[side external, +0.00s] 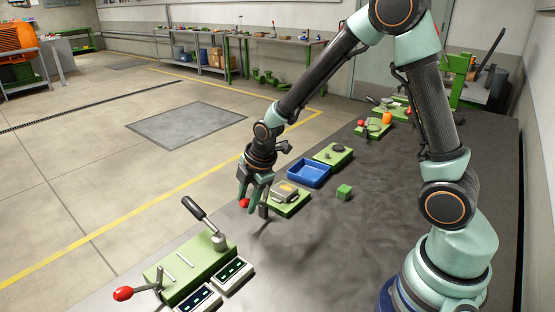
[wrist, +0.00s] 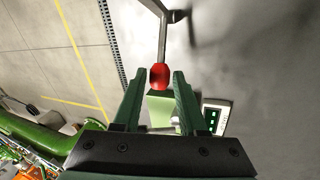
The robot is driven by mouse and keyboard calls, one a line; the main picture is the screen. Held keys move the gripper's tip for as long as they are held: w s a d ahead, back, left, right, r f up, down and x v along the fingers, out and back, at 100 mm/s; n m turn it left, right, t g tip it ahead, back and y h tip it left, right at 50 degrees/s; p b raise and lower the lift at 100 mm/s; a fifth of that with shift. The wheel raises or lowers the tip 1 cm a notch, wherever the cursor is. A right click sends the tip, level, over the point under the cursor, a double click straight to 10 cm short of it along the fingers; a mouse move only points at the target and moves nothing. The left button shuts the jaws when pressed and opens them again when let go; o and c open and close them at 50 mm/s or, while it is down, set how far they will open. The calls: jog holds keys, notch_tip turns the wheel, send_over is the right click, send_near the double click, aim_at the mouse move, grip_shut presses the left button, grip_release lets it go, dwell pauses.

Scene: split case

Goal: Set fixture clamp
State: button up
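In the wrist view the red knob (wrist: 160,77) sits between the two green fingertips, on the end of a bent metal lever (wrist: 163,35). The fingers stand apart, with a small gap seeming to show on each side of the knob. How the lever joins the fixture is hidden by my gripper in the side view.
A green station with a black-handled toggle (side external: 196,209) and a red-knobbed lever (side external: 123,294) stands front left, beside two display panels (side external: 232,275). The dark table right of the cube is clear.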

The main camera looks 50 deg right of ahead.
grip_shut()
dwell(1.2)
